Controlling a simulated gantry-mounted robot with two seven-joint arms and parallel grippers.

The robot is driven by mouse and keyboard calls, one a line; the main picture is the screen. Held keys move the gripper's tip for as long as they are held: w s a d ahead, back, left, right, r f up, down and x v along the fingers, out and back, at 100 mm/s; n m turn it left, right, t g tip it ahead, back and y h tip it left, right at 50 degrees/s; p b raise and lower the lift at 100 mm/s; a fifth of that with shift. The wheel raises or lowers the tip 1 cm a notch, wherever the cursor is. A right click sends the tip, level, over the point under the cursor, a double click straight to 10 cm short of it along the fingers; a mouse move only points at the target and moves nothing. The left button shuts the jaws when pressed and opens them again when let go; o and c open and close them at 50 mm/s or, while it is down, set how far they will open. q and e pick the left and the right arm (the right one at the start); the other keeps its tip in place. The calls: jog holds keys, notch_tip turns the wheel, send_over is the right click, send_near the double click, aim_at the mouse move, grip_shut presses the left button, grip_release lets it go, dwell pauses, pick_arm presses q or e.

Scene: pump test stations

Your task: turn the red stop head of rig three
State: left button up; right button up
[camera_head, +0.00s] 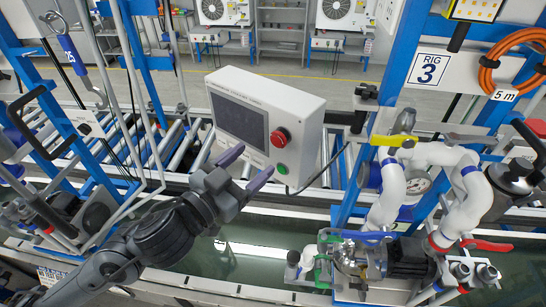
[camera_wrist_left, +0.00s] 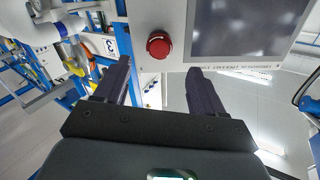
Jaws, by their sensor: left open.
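The red stop head (camera_head: 280,137) is a round red knob on the right part of the front of a white control box (camera_head: 308,125). A green button (camera_head: 282,168) sits below it. My left gripper (camera_head: 247,167) is open and empty in front of the box, its two fingers pointing toward the panel near the red head. In the left wrist view, the red stop head (camera_wrist_left: 158,45) shows just beyond the open fingers (camera_wrist_left: 158,68), between them sideways. The fingers look apart from it. My right gripper is not in view.
The box has a dark screen (camera_head: 238,120) left of the red head. The RIG 3 sign (camera_head: 429,70) hangs on a blue frame at right. White pipes (camera_head: 388,195) and a pump (camera_head: 405,257) stand below it. A roller conveyor (camera_head: 175,155) runs behind.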

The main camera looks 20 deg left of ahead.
aim_at(275, 142)
pick_arm(q)
jog(key=b+x, duration=0.1)
jog(key=x, duration=0.6)
jog(key=shift+w+d, duration=0.15)
jog(key=shift+w, duration=0.25)
